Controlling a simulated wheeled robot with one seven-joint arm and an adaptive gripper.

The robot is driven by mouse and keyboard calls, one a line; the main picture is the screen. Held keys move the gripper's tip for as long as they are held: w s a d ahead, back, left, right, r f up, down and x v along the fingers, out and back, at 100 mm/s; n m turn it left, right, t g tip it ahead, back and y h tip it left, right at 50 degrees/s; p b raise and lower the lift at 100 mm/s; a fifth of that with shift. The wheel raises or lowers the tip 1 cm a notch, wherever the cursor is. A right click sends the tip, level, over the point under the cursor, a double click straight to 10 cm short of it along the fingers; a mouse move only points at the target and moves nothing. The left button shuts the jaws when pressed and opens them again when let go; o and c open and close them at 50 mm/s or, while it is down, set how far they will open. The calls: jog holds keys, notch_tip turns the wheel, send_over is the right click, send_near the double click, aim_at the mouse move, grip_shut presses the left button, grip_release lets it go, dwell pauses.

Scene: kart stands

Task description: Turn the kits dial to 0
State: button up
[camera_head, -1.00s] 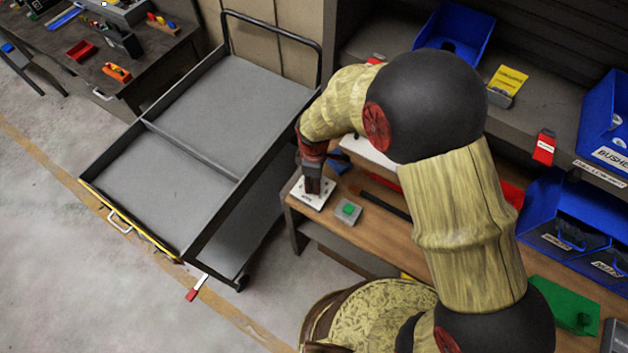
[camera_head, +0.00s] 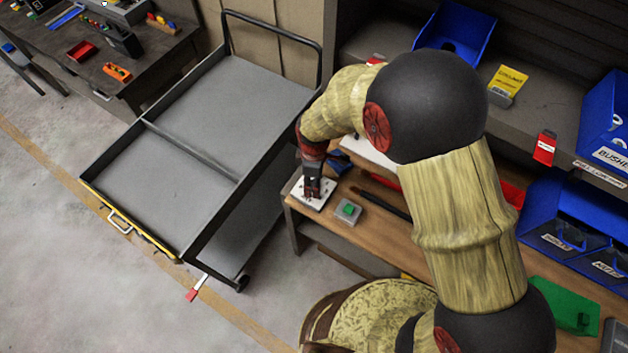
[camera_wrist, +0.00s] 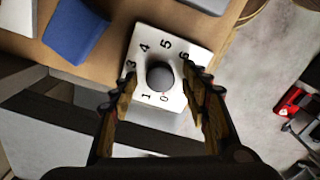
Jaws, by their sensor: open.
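The kits dial is a white plate with black numbers (camera_wrist: 180,40) around a round dark grey knob (camera_wrist: 160,76). In the wrist view 0 and 1 lie at the near side, 3 and 4 at the left, 5 at the far side and 6 at the right. I cannot make out a pointer on the knob. My gripper (camera_wrist: 159,95) is open, with one finger on each side of the knob; contact is not clear. In the head view the white plate (camera_head: 323,203) lies on the bench corner, with my gripper (camera_head: 312,194) over it, hiding the knob.
A grey box with a green button (camera_head: 348,211) sits right of the plate on the wooden bench (camera_head: 375,240). A blue object (camera_wrist: 75,32) lies beside the plate. A grey flatbed cart (camera_head: 200,120) stands left of the bench. Blue bins (camera_head: 455,35) stand on the shelf behind.

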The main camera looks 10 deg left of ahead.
notch_tip(320, 180, up, 12)
dwell(0.6)
dwell(0.5)
jog(key=s+d+r+m+t+b, duration=0.2)
jog(key=s+d+r+m+b, duration=0.1)
jog(key=d, duration=0.6)
jog(key=s+d+r+m+t+b, duration=0.1)
jog(key=s+d+r+m+b, duration=0.1)
jog(key=s+d+r+m, duration=0.4)
jog(key=s+d+r+m+t+b, duration=0.2)
jog(key=s+d+r+m, duration=0.3)
jog(key=d+m, duration=0.4)
jog(key=d+b, duration=0.1)
jog(key=d, duration=0.2)
jog(key=shift+s+r+t+b, duration=0.2)
jog(key=shift+r+t+b, duration=0.1)
jog(key=shift+b, duration=0.05)
